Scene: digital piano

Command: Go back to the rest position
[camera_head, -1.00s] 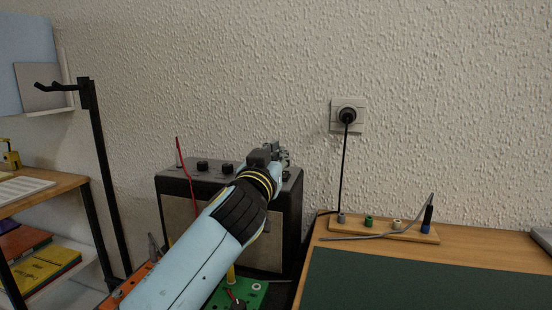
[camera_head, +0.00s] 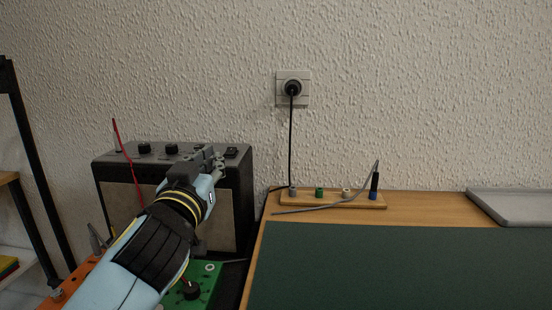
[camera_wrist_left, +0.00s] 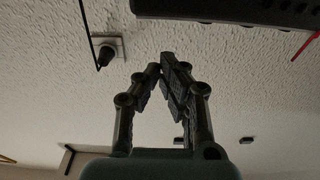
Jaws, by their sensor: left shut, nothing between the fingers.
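My left gripper (camera_head: 214,162) shows in the head view in front of the top right part of the black amplifier (camera_head: 170,154). In the left wrist view its fingers (camera_wrist_left: 166,66) come together at the tips, with nothing between them. The light blue left arm reaches in from the lower left and hides part of the amplifier's front. I cannot tell from the pictures whether the gripper touches the amplifier. My right gripper is in none of the views.
A wooden strip with coloured sockets (camera_head: 340,199) lies on the desk, below a wall socket with a plug (camera_head: 292,88). A dark green mat (camera_head: 400,265) and a grey tray (camera_head: 515,207) are at right. A green board (camera_head: 207,284) lies low near my arm.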

